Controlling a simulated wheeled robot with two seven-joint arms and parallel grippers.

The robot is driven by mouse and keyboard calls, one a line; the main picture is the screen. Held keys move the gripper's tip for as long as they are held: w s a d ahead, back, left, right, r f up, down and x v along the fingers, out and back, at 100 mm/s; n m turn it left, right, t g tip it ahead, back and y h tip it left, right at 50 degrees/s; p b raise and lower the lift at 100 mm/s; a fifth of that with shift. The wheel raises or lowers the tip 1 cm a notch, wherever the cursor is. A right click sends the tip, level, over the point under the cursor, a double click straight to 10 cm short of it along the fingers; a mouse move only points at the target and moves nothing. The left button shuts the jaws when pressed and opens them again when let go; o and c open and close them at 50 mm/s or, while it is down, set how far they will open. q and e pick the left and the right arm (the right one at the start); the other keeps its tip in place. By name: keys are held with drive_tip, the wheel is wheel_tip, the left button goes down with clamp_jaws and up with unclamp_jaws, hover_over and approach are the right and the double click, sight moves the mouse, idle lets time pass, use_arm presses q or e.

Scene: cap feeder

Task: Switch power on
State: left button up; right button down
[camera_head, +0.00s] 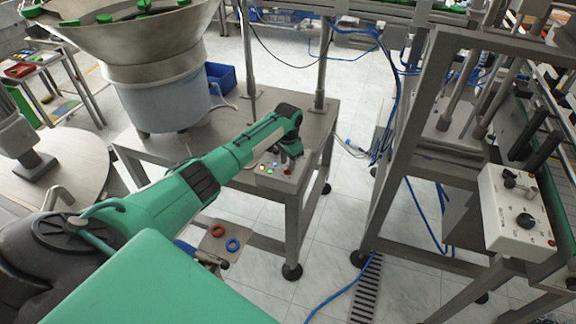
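My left arm reaches from the lower left to a small control panel (271,176) on the corner of the metal feeder table. The panel carries several small coloured buttons or lights, among them green, yellow, white and red ones. My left gripper (290,153) is dark and points down just over the panel's back right part. Its fingertips are small and partly hidden, so I cannot tell whether they are open or touch a control. No power switch can be made out clearly under the gripper.
A large metal bowl feeder (160,50) with green caps stands behind my arm. A pale control box (515,215) with black knobs is on the right-hand frame. Blue cables cross the tiled floor.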

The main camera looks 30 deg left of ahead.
use_arm(q)
wheel_tip(320, 180, up, 12)
drive_tip(key=b, duration=0.1)
drive_tip(key=shift+b, duration=0.3)
drive_tip(key=shift+d+f, duration=0.1)
drive_tip(key=shift+f, duration=0.1)
